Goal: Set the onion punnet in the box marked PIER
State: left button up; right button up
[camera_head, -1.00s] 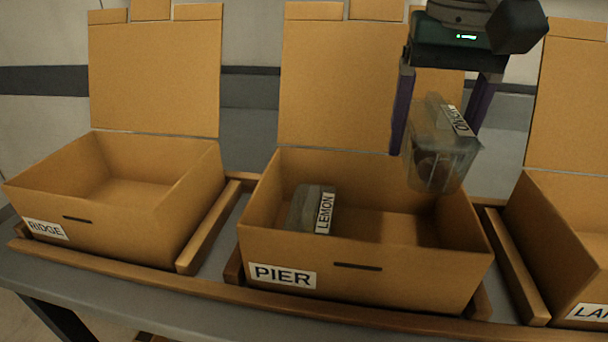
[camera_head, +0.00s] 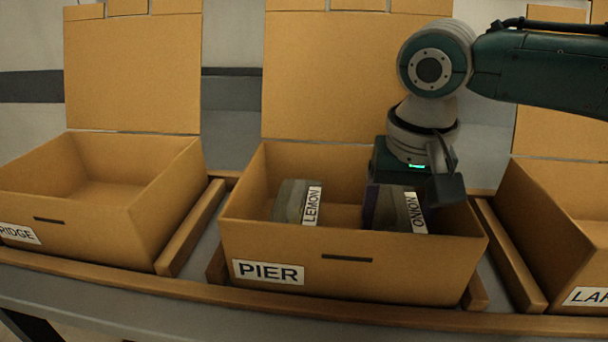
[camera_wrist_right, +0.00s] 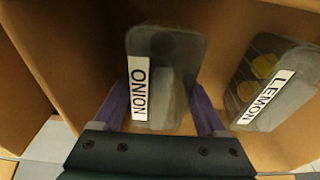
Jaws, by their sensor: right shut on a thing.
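The onion punnet (camera_head: 399,212) is a dark, clear-lidded tub with an ONION label, inside the right part of the box marked PIER (camera_head: 350,275). It also shows in the right wrist view (camera_wrist_right: 170,75), between purple fingers. My right gripper (camera_wrist_right: 165,112) reaches down into the box and is shut on the punnet. The fingertips are mostly hidden in the head view. Whether the punnet touches the box floor cannot be told. A lemon punnet (camera_head: 292,200) lies in the left part of the same box, and in the right wrist view (camera_wrist_right: 270,85). My left gripper is not in view.
A box marked RIDGE (camera_head: 140,215) stands open and empty-looking at left. Another open box (camera_head: 560,250), its label cut off after LA, stands at right. Wooden rails (camera_head: 190,235) separate the boxes. Raised lids stand behind them.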

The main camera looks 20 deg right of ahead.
jog(key=shift+f, duration=0.15)
jog(key=o, duration=1.3)
jog(key=r+p, duration=0.1)
jog(key=r, duration=0.2)
jog(key=s+r, duration=0.1)
jog(key=r, duration=0.3)
jog(key=a+r+p, duration=0.1)
jog(key=r, duration=0.3)
jog(key=shift+s+p, duration=0.15)
jog(key=shift+p, duration=0.2)
jog(key=shift+s+r, duration=0.15)
jog(key=shift+r, duration=0.45)
